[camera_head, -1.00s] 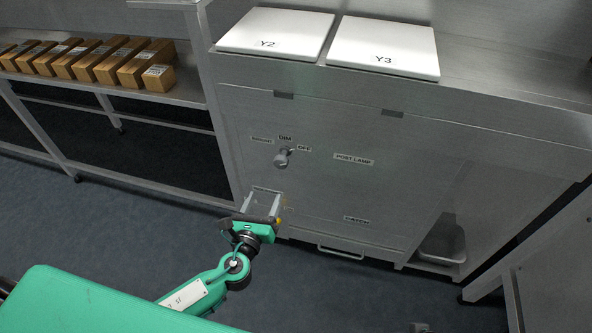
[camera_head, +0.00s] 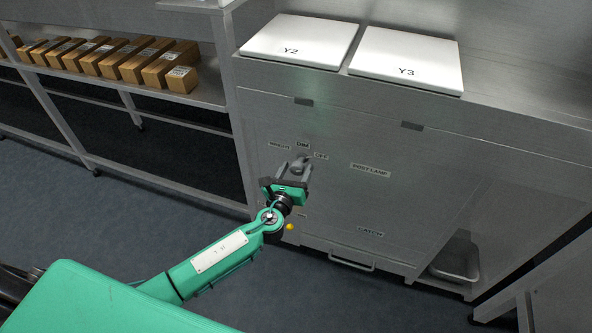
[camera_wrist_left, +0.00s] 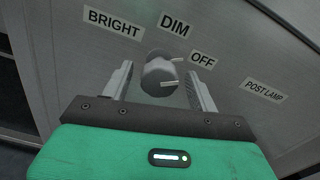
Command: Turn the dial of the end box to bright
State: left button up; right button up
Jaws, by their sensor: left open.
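The grey dial (camera_head: 299,162) stands out from the metal front of the end box (camera_head: 340,205). In the left wrist view the dial (camera_wrist_left: 160,75) sits below the labels BRIGHT (camera_wrist_left: 114,21), DIM (camera_wrist_left: 174,26) and OFF (camera_wrist_left: 203,59). Its pale marks seem to point right, toward OFF. My left gripper (camera_head: 292,170) is open in front of the dial. In the left wrist view its fingers (camera_wrist_left: 158,88) stand to either side of the dial, with gaps visible. I cannot tell how far they reach along it. My right gripper is not in view.
A POST LAMP label (camera_head: 370,170) is right of the dial. A yellow knob (camera_head: 291,227) and a catch label (camera_head: 370,232) are lower. White lids Y2 (camera_head: 300,42) and Y3 (camera_head: 405,60) lie on top. Cartons (camera_head: 170,66) fill the left shelf.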

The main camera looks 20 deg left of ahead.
pick_arm(q)
jog(key=shift+w, duration=0.25)
jog(key=c, duration=1)
